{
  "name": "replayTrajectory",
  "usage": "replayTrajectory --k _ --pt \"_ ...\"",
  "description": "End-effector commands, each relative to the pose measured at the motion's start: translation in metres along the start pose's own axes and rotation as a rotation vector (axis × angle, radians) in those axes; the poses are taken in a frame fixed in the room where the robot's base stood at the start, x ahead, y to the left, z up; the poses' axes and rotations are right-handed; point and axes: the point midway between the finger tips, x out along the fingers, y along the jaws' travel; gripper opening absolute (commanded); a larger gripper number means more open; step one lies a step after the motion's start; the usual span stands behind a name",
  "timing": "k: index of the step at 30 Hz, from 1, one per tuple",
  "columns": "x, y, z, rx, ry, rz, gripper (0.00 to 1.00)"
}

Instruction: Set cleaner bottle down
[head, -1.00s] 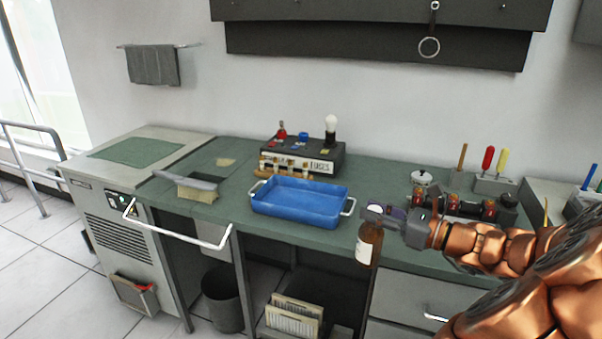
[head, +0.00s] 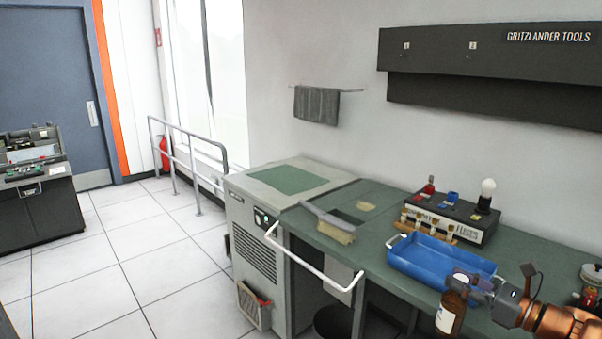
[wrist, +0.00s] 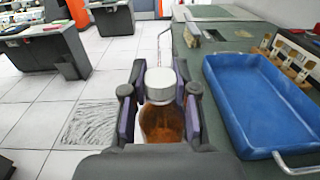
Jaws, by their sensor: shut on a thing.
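The cleaner bottle is brown with a pale label and a white cap. In the head view the bottle (head: 450,314) hangs upright at the bench's front edge, near the blue tray's front right corner. My gripper (head: 470,284) is shut on it near the top.
A blue tray (head: 432,246) with metal handles lies on the green bench (head: 375,240). Behind it is a fuse box (head: 455,215) with a bulb. A brush (head: 330,222) lies to the left. A cabinet with a bare green top (head: 288,180) stands at the bench's left end.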

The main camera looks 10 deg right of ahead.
Motion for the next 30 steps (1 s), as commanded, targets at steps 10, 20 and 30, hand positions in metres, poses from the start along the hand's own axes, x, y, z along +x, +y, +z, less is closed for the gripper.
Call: replayTrajectory --k 10,20,30 --pt "0.079 0.015 -0.025 0.000 -0.003 0.117 0.00" --pt "0.151 0.045 -0.057 0.002 -0.001 0.219 0.00" --pt "0.216 0.087 -0.094 0.001 -0.001 0.314 0.00"
